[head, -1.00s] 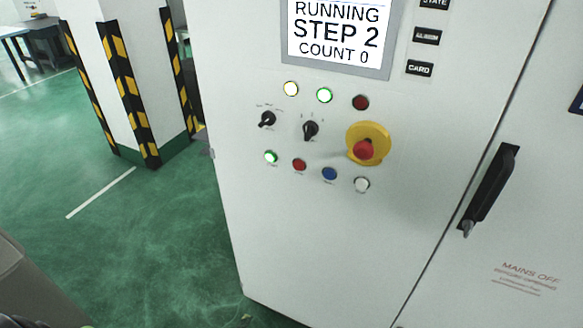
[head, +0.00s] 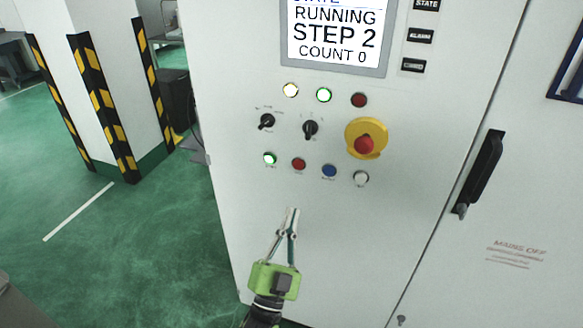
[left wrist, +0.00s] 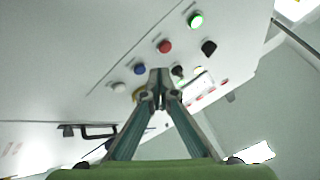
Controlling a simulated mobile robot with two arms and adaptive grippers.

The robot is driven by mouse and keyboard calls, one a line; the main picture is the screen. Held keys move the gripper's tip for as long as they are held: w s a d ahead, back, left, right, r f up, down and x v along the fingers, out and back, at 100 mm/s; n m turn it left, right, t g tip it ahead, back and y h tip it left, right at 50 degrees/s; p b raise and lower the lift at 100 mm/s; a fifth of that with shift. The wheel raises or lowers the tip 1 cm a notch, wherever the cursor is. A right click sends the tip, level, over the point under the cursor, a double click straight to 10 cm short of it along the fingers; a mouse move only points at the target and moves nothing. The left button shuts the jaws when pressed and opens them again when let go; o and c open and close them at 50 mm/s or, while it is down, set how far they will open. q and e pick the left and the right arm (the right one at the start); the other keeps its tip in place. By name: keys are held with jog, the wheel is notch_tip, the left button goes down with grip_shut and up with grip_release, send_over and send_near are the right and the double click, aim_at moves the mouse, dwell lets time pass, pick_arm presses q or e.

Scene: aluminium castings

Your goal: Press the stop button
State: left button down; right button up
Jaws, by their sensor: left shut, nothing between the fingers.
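A small red push button (head: 299,164) sits in the cabinet's lower button row, between a lit green button (head: 270,159) and a blue one (head: 329,171). It also shows in the left wrist view (left wrist: 165,46). A larger red mushroom button (head: 364,145) stands on a yellow round plate (head: 377,130) above and to the right; in the left wrist view my fingers partly hide the yellow plate. My left gripper (head: 291,210) is shut and empty, fingertips below the row and apart from the red button. My right gripper is in neither view.
A white button (head: 361,178) ends the row. Two black selector knobs (head: 310,129) and three lamps (head: 324,95) lie above. The screen (head: 335,35) reads RUNNING, STEP 2, COUNT 0. A black door handle (head: 482,172) sticks out at right. A striped pillar (head: 104,100) stands left.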

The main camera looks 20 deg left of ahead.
aim_at(299, 164)
pick_arm(q)
notch_tip(299, 164, up, 7)
jog(key=s+a+t+y, duration=0.1)
jog(key=s+t, duration=0.1)
jog(key=shift+s+a+f+n+y, duration=0.15)
jog(key=shift+s+a+n+y, duration=0.15)
jog(key=shift+a+n+y, duration=0.1)
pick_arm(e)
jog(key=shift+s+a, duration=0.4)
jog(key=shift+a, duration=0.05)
pick_arm(q)
jog(key=shift+w, duration=0.15)
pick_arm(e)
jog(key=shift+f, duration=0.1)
pick_arm(q)
jog(key=shift+w+d+b, duration=0.2)
jog(key=shift+w+b, duration=2)
jog(key=shift+w, duration=2.1)
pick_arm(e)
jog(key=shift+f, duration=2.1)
pick_arm(q)
jog(key=shift+w, duration=0.1)
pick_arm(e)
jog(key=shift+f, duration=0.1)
pick_arm(q)
jog(key=shift+w+b, duration=0.3)
jog(key=shift+w, duration=0.05)
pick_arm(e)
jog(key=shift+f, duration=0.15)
